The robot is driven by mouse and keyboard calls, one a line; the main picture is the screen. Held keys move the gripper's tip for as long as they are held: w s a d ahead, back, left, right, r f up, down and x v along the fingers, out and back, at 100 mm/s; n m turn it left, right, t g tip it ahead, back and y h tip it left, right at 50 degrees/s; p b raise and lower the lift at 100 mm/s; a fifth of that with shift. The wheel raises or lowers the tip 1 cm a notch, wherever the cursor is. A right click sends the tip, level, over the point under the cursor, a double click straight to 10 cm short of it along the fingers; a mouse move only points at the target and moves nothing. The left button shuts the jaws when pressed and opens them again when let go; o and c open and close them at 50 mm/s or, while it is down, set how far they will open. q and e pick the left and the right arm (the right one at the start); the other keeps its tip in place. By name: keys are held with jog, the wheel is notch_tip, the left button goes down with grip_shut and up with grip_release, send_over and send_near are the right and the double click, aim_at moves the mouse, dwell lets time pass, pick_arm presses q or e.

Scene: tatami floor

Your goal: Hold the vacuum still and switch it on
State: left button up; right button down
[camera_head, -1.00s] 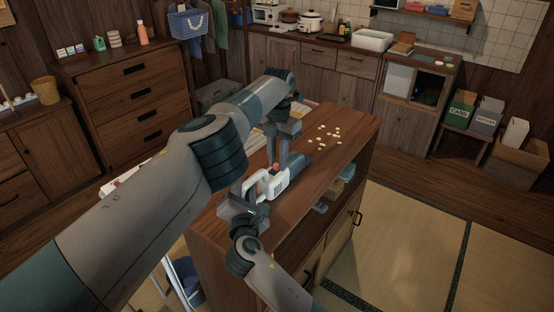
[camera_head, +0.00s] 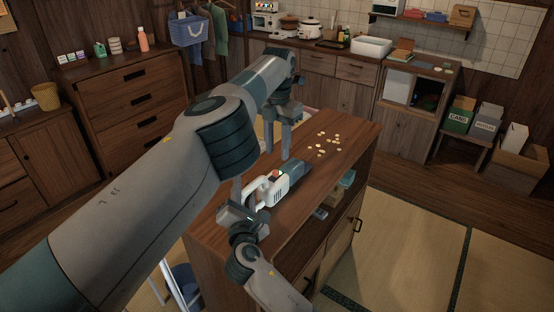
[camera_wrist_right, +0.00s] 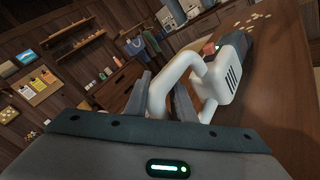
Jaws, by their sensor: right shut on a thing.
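The handheld vacuum (camera_head: 285,191) lies on the wooden cabinet top, with a white body and handle and a dark nozzle pointing toward the back right. It also shows in the right wrist view (camera_wrist_right: 224,80). A red button (camera_head: 275,173) sits on its top with a small green spot beside it. My right gripper (camera_head: 243,196) is shut on the white handle; its two fingers flank the handle in the wrist view (camera_wrist_right: 160,105). My left gripper (camera_head: 279,153) is above and behind the vacuum, fingers down and apart, empty and clear of the button.
Several small pale pieces (camera_head: 328,144) lie scattered on the cabinet top (camera_head: 325,172) beyond the nozzle. Open shelves and a door are on the cabinet's right side. Tatami floor (camera_head: 412,235) is clear to the right.

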pick_arm(q)
jog(key=shift+r, duration=2.6)
pick_arm(e)
jog(key=c, duration=1.4)
grip_release()
jog(key=shift+c, duration=0.2)
jog(key=shift+o, duration=0.2)
jog(key=s+d, duration=0.1)
jog(key=s, duration=1.1)
jog(key=shift+d, duration=0.2)
pick_arm(q)
jog(key=shift+s+f, duration=0.1)
pick_arm(e)
jog(key=shift+f, duration=0.15)
